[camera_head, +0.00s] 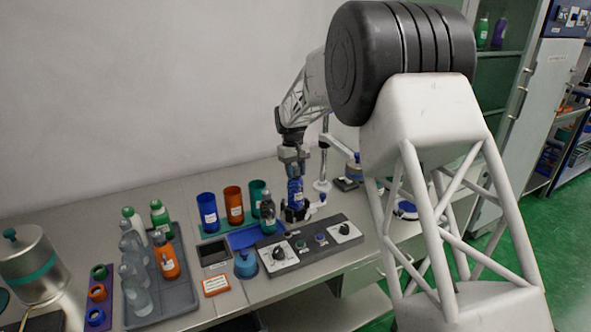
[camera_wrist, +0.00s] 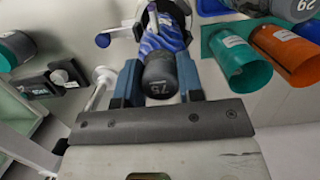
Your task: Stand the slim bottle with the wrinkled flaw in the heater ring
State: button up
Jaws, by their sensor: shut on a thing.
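My gripper (camera_head: 294,160) is shut on a slim bottle with a blue sleeve (camera_head: 295,188) and holds it upright by its upper part. In the wrist view the bottle's dark cap, marked 75 (camera_wrist: 160,78), sits between my two fingers (camera_wrist: 160,85). Its blue sleeve (camera_wrist: 163,36) shows wavy, wrinkled bands. The dark heater ring (camera_head: 297,213) is directly under the bottle in the head view. The bottle's lower end overlaps the ring in the picture. I cannot tell whether its base is inside the ring or just above it.
Blue (camera_head: 208,212), orange (camera_head: 233,204) and green (camera_head: 257,192) cylinders stand left of the ring, with a dark bottle (camera_head: 268,213) beside them. A control panel (camera_head: 312,246) lies in front. A grey tray (camera_head: 185,301) of several bottles is further left. A stand (camera_head: 322,160) rises close right.

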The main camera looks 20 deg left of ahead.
aim_at(296, 178)
jog(key=shift+f, duration=1.5)
jog(key=o, duration=1.4)
jog(key=shift+o, duration=0.2)
jog(key=shift+r, duration=4.45)
